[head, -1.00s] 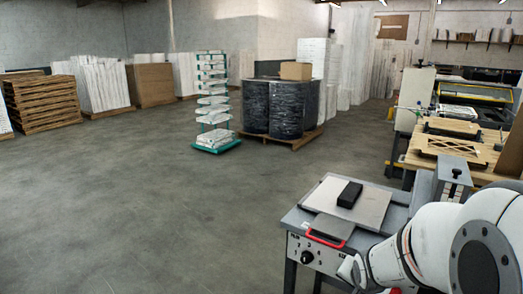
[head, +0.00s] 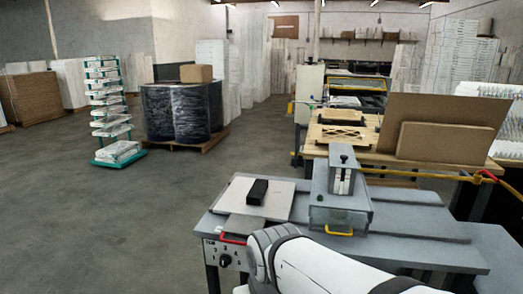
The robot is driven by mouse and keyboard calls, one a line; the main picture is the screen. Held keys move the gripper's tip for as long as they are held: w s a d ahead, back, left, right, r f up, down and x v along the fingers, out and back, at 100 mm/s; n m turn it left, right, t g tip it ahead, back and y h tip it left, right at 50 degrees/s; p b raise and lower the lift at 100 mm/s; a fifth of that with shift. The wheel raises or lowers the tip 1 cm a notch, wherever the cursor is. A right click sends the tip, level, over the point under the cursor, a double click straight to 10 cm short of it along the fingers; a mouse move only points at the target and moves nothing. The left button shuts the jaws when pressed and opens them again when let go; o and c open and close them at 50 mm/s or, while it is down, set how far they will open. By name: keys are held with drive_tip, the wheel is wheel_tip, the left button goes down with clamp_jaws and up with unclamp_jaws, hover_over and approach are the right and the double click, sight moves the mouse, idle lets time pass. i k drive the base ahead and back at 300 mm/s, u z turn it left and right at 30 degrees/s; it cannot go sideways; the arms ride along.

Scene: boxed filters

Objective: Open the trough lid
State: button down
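A grey machine table (head: 415,240) stands in front of me. At its left end a grey flap with a red handle (head: 233,239) lies at the front edge, partly hidden by my arm. Right of it, a grey box-like unit (head: 340,206) has a yellow handle (head: 339,231) at its front and an upright block on top. I cannot tell for sure which of these is the trough lid; both look closed down. My white arm crosses the bottom of the view, in front of the table. My gripper is not visible.
A black block (head: 257,191) lies on a pale plate (head: 283,200) on the table. A control panel with a black knob (head: 225,261) faces front. Behind stand a wooden workbench (head: 375,155) and brown boards (head: 440,125). Open floor (head: 110,230) lies to the left.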

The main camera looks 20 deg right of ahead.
sight(342, 151)
drive_tip(key=k, duration=1.3)
drive_tip(key=z, duration=0.55)
drive_tip(key=i, duration=0.7)
drive_tip(key=z, duration=0.65)
drive_tip(key=i, duration=1.4)
drive_tip(key=u, duration=0.65)
drive_tip(key=k, duration=0.6)
drive_tip(key=z, duration=0.45)
drive_tip(key=k, duration=0.1)
drive_tip(key=u, duration=0.55)
drive_tip(key=i, duration=0.65)
